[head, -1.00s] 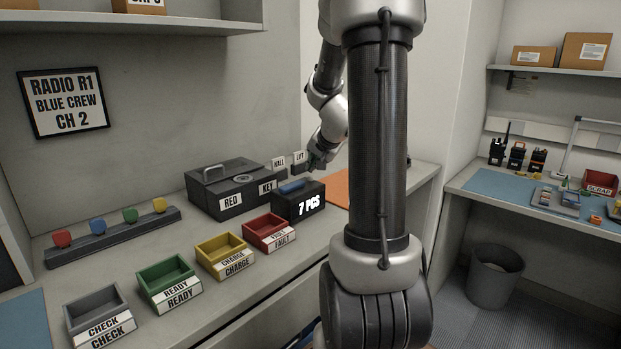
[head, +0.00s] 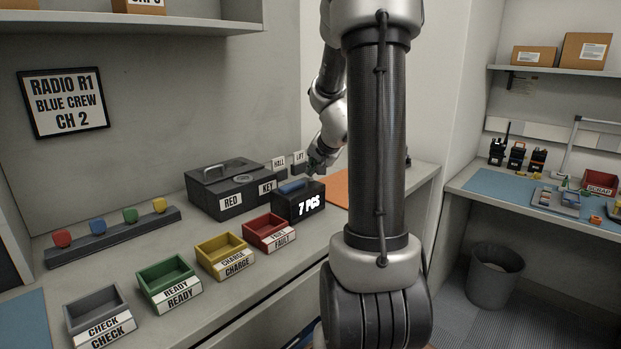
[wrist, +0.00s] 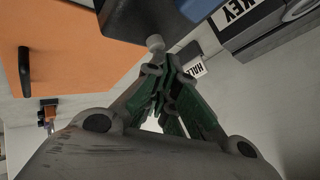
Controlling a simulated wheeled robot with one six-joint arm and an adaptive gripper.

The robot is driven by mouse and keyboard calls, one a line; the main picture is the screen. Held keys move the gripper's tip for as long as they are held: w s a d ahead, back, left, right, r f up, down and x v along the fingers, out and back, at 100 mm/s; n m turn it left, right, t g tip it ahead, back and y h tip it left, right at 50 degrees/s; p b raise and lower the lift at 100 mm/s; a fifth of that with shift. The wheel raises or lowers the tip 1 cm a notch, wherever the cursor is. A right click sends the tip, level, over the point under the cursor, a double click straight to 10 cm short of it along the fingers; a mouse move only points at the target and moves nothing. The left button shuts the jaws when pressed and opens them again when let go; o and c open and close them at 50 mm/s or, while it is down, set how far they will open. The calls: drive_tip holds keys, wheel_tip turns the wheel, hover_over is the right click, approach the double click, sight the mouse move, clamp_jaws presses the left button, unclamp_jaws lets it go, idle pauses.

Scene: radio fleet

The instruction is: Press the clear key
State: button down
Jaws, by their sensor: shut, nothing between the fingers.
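The black counter box (head: 299,205) reads "7 PCS" and has a blue bar (head: 291,187) on top. No key marked clear is readable in either view. My gripper (head: 312,166) is just behind the box's right end, partly hidden by it in the head view. In the wrist view its green-padded fingers (wrist: 170,68) are shut with nothing between them. A small pale round knob (wrist: 155,42) shows just beyond the fingertips, beside the dark box (wrist: 135,20); I cannot tell whether they touch it. The blue bar (wrist: 200,8) is at the top edge there.
Red (head: 270,232), yellow (head: 226,256), green (head: 169,284) and grey (head: 96,308) bins line the front. An orange mat (head: 339,188) lies right of the counter.

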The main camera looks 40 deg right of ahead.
sight(313, 180)
drive_tip(key=shift+f, duration=0.3)
drive_tip(key=shift+r, duration=0.15)
idle(0.3)
drive_tip(key=shift+r, duration=0.8)
drive_tip(key=shift+r, duration=2.55)
